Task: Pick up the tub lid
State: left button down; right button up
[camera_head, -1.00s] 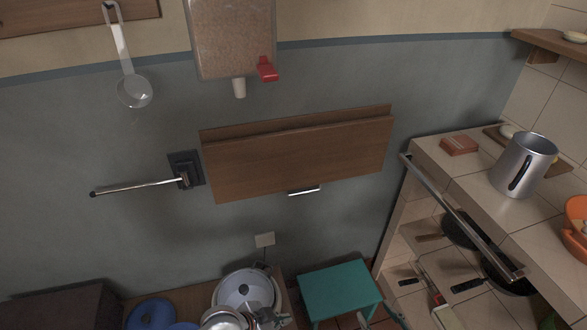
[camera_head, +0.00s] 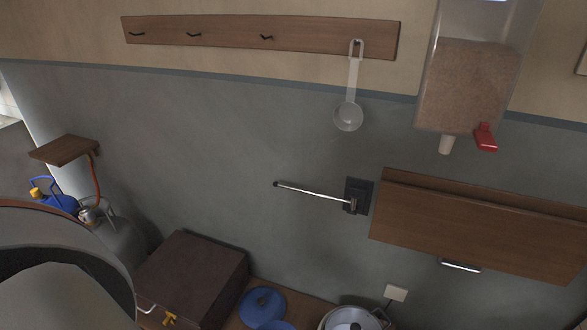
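A round blue lid-like disc (camera_head: 263,306) with a small dark spot near its middle lies at the bottom of the view, on a brown wooden surface. A second blue round piece (camera_head: 275,326) is cut off below it. To their right is a pale round vessel (camera_head: 350,318) with a light lid-like top, also cut off by the bottom edge. I cannot tell for certain which of these is the tub lid. Neither of my grippers shows in this view.
A dark brown box (camera_head: 194,272) stands left of the blue disc. A grey gas cylinder (camera_head: 122,240) is farther left. A large grey curved shape (camera_head: 60,295) fills the lower left corner. A wall-mounted wooden panel (camera_head: 480,225) and metal bar (camera_head: 312,191) are on the wall.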

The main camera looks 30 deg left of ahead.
aim_at(260, 305)
jog(key=k+j+u, duration=0.15)
jog(key=u, duration=0.3)
jog(key=k+j+u, duration=0.2)
jog(key=u, duration=0.3)
